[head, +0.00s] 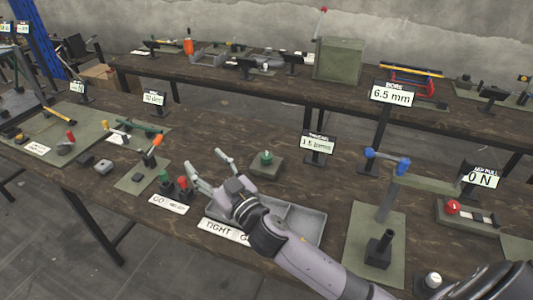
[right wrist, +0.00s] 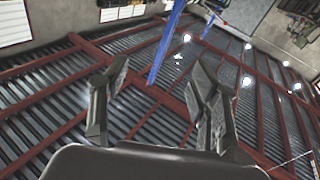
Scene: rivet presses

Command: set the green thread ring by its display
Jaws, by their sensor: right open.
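The green thread ring (head: 266,157) sits on a small grey-green block on the table, right of my right gripper. Its display (head: 317,146) stands just behind and to the right, with small text reading about 1.5. My right gripper (head: 207,163) is open and empty above the table, left of the ring and apart from it. In the right wrist view the open fingers (right wrist: 160,100) show only ceiling beams and lamps between and beyond them, so it points upward. My left gripper is not in view.
A grey divided tray (head: 312,225) labelled TIGHT lies under my right arm. Green and red plugs (head: 183,185) stand close left of the gripper. A blue-handled lever stand (head: 385,215) is at the right. Bare tabletop (head: 225,125) lies behind the ring.

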